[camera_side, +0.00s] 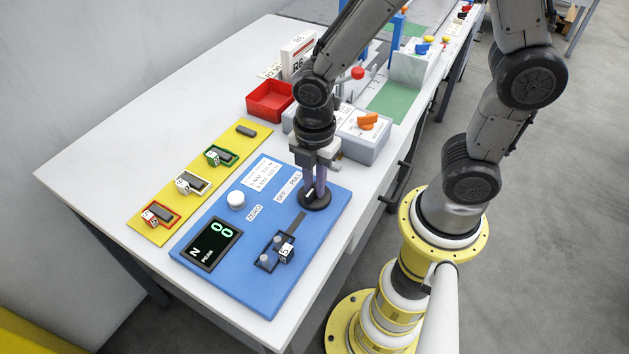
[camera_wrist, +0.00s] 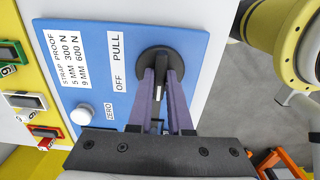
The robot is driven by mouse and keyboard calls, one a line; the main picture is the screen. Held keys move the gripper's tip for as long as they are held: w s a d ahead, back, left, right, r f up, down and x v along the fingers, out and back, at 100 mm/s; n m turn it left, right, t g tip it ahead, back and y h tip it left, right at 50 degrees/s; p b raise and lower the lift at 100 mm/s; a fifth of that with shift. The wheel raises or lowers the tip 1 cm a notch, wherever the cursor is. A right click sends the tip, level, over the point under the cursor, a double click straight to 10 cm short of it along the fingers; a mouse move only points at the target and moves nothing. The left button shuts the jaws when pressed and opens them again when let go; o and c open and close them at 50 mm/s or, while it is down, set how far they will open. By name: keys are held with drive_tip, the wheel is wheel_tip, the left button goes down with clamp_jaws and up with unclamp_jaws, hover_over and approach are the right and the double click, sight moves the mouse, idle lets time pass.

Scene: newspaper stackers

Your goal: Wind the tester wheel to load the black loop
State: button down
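The blue tester (camera_side: 240,276) lies on the white table. Its black wheel (camera_side: 322,204) sits at the panel's right end beside the OFF and PULL labels; it also shows in the wrist view (camera_wrist: 143,63). My gripper (camera_side: 315,192) reaches down over the wheel. In the wrist view its two fingers (camera_wrist: 163,82) stand on either side of the wheel's raised bar and look closed on it. Two grey pegs (camera_side: 263,260) stand near a dark slot, with a tag marked 5 (camera_side: 286,253). The black loop looks to be at these pegs, but its outline is unclear. The display (camera_side: 211,243) reads 00.
A white ZERO knob (camera_side: 236,200) stands on the panel. Left of it, a yellow board (camera_side: 190,188) holds red, white and green framed straps with tags. A red bin (camera_side: 270,101) and a grey box with an orange knob (camera_side: 367,121) stand behind my gripper.

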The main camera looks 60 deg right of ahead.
drive_tip(key=shift+m, duration=0.3)
drive_tip(key=m, duration=0.8)
drive_tip(key=shift+m, duration=0.4)
drive_tip(key=m, duration=0.4)
drive_tip(key=shift+m, duration=0.3)
drive_tip(key=m, duration=0.4)
drive_tip(key=shift+m, duration=0.3)
drive_tip(key=c, duration=0.8)
unclamp_jaws()
drive_tip(key=shift+c, duration=0.2)
drive_tip(key=shift+r, duration=0.1)
